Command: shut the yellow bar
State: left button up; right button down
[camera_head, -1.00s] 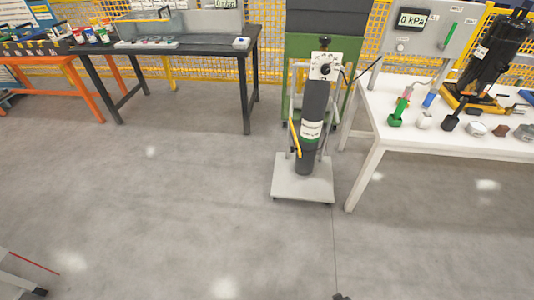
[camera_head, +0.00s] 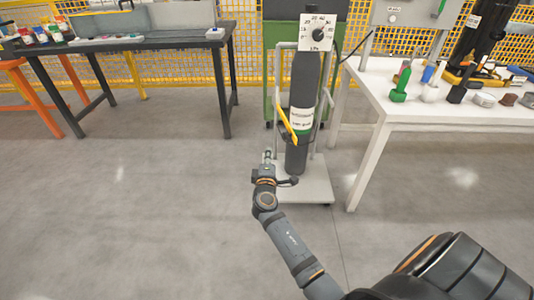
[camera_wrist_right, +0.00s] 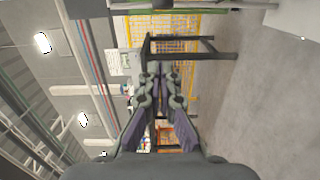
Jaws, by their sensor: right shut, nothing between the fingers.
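The yellow bar (camera_head: 287,124) hangs at a slant across the left front of a dark gas cylinder (camera_head: 303,84), its upper end to the left. The cylinder stands upright on a pale wheeled cart (camera_head: 317,186) with a white gauge box (camera_head: 317,33) at its top. My right gripper (camera_head: 267,156) is shut and empty, below and left of the bar and apart from it in the picture. Its fingers also show closed in the right wrist view (camera_wrist_right: 160,76), where the bar is not seen. My left gripper is not in view.
A white table (camera_head: 440,116) with several small parts stands close to the right of the cart. A dark table (camera_head: 130,48) stands at the back left, and a green cabinet (camera_head: 280,35) stands behind the cart. The floor left of the cart is clear.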

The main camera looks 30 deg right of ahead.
jog(key=w+d, duration=0.5)
jog(key=d, duration=0.3)
jog(key=shift+f, duration=0.2)
jog(key=shift+s+d, duration=0.1)
jog(key=shift+d, duration=0.05)
